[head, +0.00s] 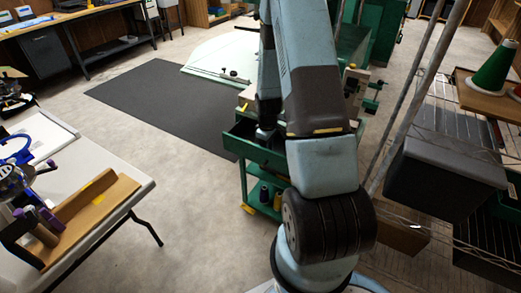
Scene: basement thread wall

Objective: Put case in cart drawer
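A green cart (262,187) stands behind my arm near the middle of the head view. Its top drawer (238,147) juts out to the left and looks pulled open. My arm covers the right part of the cart and much of the drawer. My gripper (267,138) hangs at the far end of my arm, over or in the drawer. Its fingers are hidden, so I cannot tell whether they are open or hold something. I cannot pick out the case with certainty.
A white table (88,205) with a cardboard tray (88,215) stands at left. A wire shelf with a dark grey bin (440,180) is close on the right. A black mat (160,103) lies beyond the cart. The floor between table and cart is clear.

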